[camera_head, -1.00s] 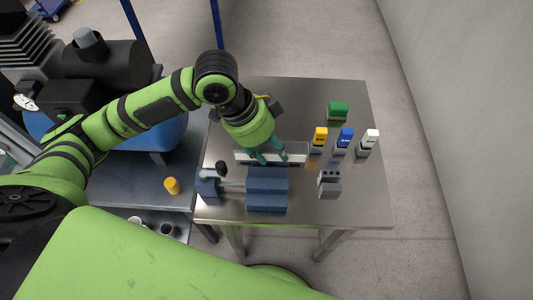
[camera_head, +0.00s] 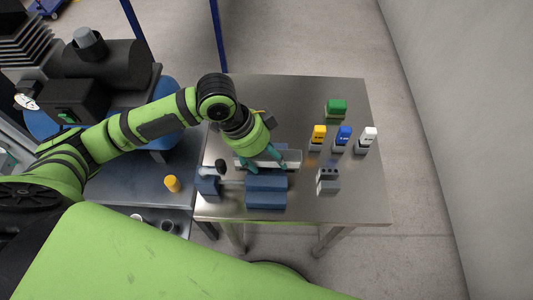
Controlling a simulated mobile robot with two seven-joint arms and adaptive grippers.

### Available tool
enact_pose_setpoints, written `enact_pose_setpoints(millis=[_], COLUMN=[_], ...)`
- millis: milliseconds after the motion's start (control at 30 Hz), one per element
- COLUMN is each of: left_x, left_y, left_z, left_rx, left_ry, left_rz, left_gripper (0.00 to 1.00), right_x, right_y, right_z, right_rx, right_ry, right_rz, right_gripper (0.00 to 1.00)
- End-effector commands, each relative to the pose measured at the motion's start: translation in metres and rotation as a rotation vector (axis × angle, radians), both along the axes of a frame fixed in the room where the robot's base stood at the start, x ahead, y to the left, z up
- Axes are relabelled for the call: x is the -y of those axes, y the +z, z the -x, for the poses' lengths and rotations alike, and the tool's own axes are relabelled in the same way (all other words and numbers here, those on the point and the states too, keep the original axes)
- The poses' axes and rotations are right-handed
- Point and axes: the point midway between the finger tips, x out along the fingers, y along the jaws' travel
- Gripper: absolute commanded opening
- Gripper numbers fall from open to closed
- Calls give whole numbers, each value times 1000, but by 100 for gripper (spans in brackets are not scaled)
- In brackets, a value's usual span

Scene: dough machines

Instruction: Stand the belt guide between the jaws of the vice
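The belt guide (camera_head: 293,160) is a long pale grey strip just behind the blue vice (camera_head: 266,182). Its middle is partly hidden by my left gripper. The vice stands near the front of the steel table, its handle side to the left. My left gripper (camera_head: 263,162) reaches down from above and behind; its two teal fingers are spread well apart along the guide. The fingers overlap the guide in the picture; I cannot tell whether they touch it. The gap between the jaws is hard to make out from here. My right gripper is out of view.
Right of the vice is a grey block with holes (camera_head: 327,181). Behind it stand yellow (camera_head: 319,133), blue (camera_head: 343,135) and white (camera_head: 368,136) topped items, and a green-topped block (camera_head: 336,107). A yellow cylinder (camera_head: 172,184) is on the left bench. The table's right front is clear.

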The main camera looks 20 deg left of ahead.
Motion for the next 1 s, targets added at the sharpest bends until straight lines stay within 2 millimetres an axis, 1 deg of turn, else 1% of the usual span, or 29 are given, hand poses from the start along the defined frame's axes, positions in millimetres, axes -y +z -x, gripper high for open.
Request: enact_pose_setpoints(millis=[233,333,467,700,800,900,1000], left_x=[0,-3,-11,-30,-36,-41,-43], left_y=[2,9,29,78,94,105,112], left_z=[0,0,2,7,9,11,12], left_rx=[1,3,6,6,4,2,2], left_ry=[-1,1,1,1,2,2,1], left_rz=[0,-1,-2,-1,-1,-1,-1], left_gripper=[66,66,66,66,66,66,66], right_x=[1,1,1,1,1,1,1], right_y=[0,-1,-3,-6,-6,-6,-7], right_z=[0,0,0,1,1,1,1], right_rx=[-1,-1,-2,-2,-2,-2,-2], right_ry=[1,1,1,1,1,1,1], right_rz=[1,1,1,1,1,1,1], right_gripper=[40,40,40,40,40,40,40])
